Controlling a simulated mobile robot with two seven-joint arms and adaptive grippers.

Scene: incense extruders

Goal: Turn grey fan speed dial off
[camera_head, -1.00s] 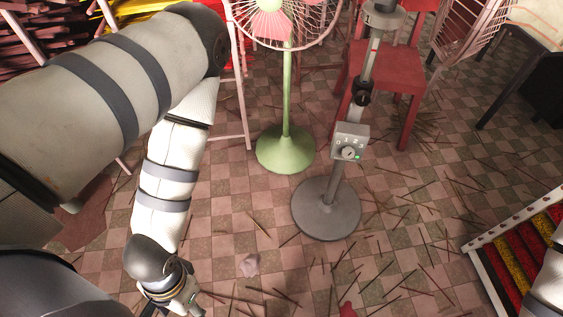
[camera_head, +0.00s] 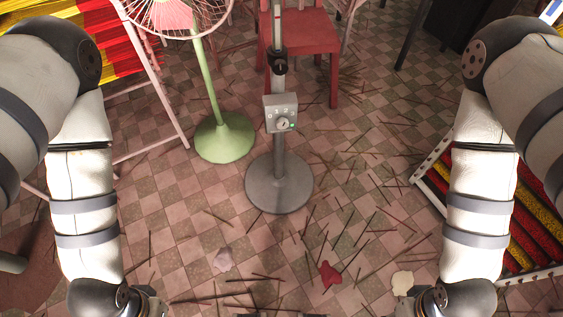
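The grey fan stand (camera_head: 278,187) stands upright on the tiled floor, ahead of me and near the picture's middle. Its control box (camera_head: 281,113) is on the pole and carries a round grey speed dial (camera_head: 282,123) with small marks and a green light beside it. The dial's exact setting is too small to read. My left gripper (camera_head: 150,304) is at the bottom edge on the left, mostly cut off. My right gripper (camera_head: 412,302) is at the bottom edge on the right, also mostly cut off. Both are well apart from the dial.
A green fan (camera_head: 224,138) stands left of the grey stand. A red chair (camera_head: 308,38) is behind it. Racks of coloured incense stand at left (camera_head: 140,55) and right (camera_head: 520,235). Sticks and scraps litter the floor between me and the stand, which is otherwise open.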

